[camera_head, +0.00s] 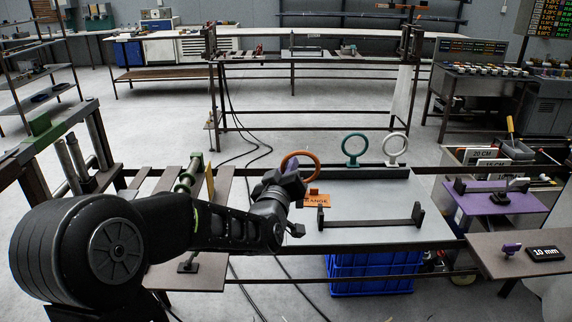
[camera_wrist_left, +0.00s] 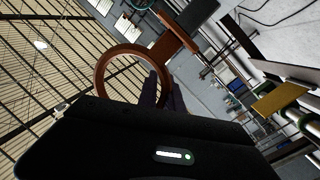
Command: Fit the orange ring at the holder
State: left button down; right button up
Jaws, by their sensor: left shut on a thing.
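The orange ring (camera_head: 299,152) is held up by my left gripper (camera_head: 287,177) over the left part of the grey table (camera_head: 360,195). My left gripper is shut on it, and the fingers hide part of it. In the left wrist view, the ring (camera_wrist_left: 100,74) faces the camera beyond the dark fingers (camera_wrist_left: 165,95). An orange plate (camera_head: 316,201) with partly hidden lettering and a small orange block lies on the table, just right of the gripper. A teal ring (camera_head: 346,144) and a white ring (camera_head: 386,146) stand upright at the back rail. My right gripper is out of view.
A low dark bar with end posts (camera_head: 370,223) crosses the table front. A blue crate (camera_head: 368,275) is underneath. A purple-topped stand (camera_head: 476,205) is to the right. The table middle, between bar and back rail, is clear.

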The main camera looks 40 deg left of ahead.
pick_arm(q)
jog(key=w+d+f+m+h, duration=0.1)
jog(key=d+f+h, duration=0.1)
jog(key=d+f, duration=0.4)
jog(key=w+d+f+m+t+h, duration=0.1)
jog(key=d+f+m+h, duration=0.1)
jog(key=d+f, duration=0.4)
jog(key=w+d+f+m+h, duration=0.1)
jog(key=w+d+f+h, duration=0.1)
jog(key=d+f, duration=0.4)
jog(key=shift+d+f+m+t+h, duration=0.2)
jog(key=shift+d+h, duration=0.15)
jog(key=shift+d, duration=0.95)
jog(key=shift+d+f+m+t+h, duration=0.1)
jog(key=shift+d+m+h, duration=0.2)
jog(key=shift+d, duration=1)
jog(key=shift+d+r, duration=0.1)
